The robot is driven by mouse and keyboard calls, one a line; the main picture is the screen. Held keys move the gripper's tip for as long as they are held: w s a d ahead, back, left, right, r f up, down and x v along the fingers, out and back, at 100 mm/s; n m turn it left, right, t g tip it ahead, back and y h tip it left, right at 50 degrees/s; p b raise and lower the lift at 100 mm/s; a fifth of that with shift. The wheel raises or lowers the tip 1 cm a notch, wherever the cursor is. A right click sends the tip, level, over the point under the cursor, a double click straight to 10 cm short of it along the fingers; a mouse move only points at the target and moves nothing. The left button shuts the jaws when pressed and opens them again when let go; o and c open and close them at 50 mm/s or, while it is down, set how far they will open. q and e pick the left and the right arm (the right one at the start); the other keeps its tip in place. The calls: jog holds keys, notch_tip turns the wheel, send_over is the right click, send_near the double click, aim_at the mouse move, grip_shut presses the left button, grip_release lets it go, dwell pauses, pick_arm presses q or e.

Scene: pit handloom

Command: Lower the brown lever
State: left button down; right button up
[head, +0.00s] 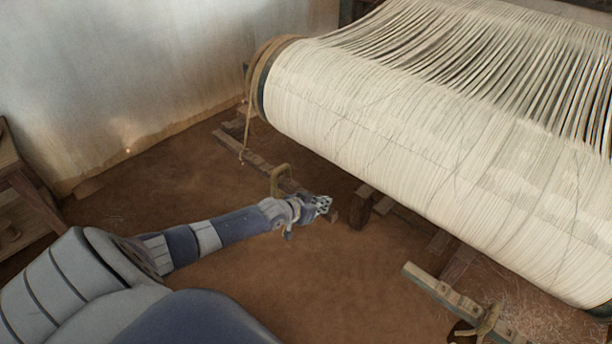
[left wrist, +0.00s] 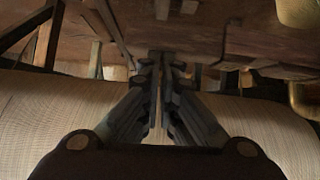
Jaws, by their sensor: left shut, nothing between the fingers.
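My left gripper (head: 323,204) is shut and empty, low over the earth floor in front of the loom. In the left wrist view its fingers (left wrist: 160,68) come close together at the tips. Several brown wooden pieces are near, and I cannot tell for certain which is the lever. A short upright brown wooden piece (head: 359,206) stands just right of the fingertips, below the warp roll. A long brown wooden bar (head: 262,168) lies behind the gripper, running toward the wall. Whether the fingertips touch any wood is unclear.
The large cream warp roll (head: 400,150) hangs above and right of the gripper. A tan loop (head: 280,178) stands just behind my left wrist. A notched wooden bar (head: 440,288) is at the lower right. The floor (head: 310,285) in front is clear.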

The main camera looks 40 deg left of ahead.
pick_arm(q)
jog(key=s+a+r+p, duration=0.1)
jog(key=s+r+p, duration=0.2)
jog(key=s+r, duration=0.5)
jog(key=shift+s+r, duration=0.25)
jog(key=shift+r, duration=0.5)
